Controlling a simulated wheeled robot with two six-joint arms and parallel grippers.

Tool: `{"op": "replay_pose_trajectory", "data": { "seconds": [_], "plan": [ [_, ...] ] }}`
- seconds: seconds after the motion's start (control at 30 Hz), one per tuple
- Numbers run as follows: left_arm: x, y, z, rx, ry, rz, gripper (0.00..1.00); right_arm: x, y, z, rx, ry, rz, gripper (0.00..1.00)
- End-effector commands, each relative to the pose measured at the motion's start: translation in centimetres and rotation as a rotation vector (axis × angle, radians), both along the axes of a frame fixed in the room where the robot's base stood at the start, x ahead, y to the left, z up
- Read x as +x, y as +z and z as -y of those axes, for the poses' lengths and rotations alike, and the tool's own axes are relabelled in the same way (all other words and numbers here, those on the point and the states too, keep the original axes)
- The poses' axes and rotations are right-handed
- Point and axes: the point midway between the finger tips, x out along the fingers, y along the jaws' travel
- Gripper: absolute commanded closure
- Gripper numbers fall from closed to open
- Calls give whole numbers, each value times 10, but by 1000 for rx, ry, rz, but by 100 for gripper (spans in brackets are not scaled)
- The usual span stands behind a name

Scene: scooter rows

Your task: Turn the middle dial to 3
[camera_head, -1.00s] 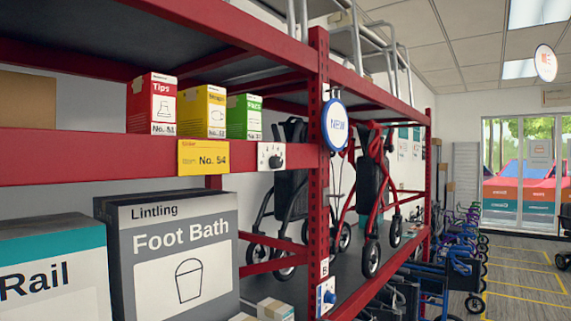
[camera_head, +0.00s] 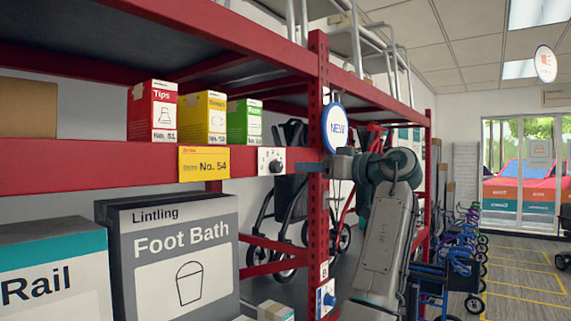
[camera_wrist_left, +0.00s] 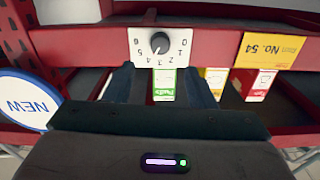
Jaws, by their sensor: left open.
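A black dial knob (camera_head: 275,166) sits on a white plate on the red shelf beam, to the right of the yellow No. 54 label. In the left wrist view the knob (camera_wrist_left: 159,43) shows upside down, with numbers from 0 to 6 around it; I cannot tell surely where it points. My left gripper (camera_head: 302,167) is just right of the plate in the head view. In the left wrist view its two fingers (camera_wrist_left: 160,85) are open and empty, with the knob ahead between their lines, apart from them. My right gripper is not in view.
A blue dial (camera_head: 327,297) is lower on the red post. A round NEW sign (camera_head: 337,128) hangs on the post close to my arm. Red, yellow and green boxes (camera_head: 203,117) stand above the beam. A Foot Bath box (camera_head: 180,255) is below. The aisle at right is open.

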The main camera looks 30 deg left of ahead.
Motion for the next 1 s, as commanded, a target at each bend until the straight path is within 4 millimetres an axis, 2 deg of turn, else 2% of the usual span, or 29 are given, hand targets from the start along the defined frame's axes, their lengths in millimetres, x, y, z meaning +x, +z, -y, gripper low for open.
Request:
{"op": "replay_pose_trajectory", "data": {
  "seconds": [0.03, 0.2, 0.4, 0.6, 0.83, 1.0],
  "plan": [
    [1, 5, -12, 0, 4, -1, 50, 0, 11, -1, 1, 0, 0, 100],
    [3, 5, -45, 0, 3, -2, 50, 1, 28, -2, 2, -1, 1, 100],
    [5, 3, -72, -1, 2, -1, 50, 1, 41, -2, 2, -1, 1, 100],
    [7, 0, -82, -1, -1, 0, 50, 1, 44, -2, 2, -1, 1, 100],
    [7, 0, -82, -1, -1, 0, 50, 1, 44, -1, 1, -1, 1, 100],
    [7, 0, -82, -1, -1, 0, 83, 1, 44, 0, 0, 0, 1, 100]
  ]
}}
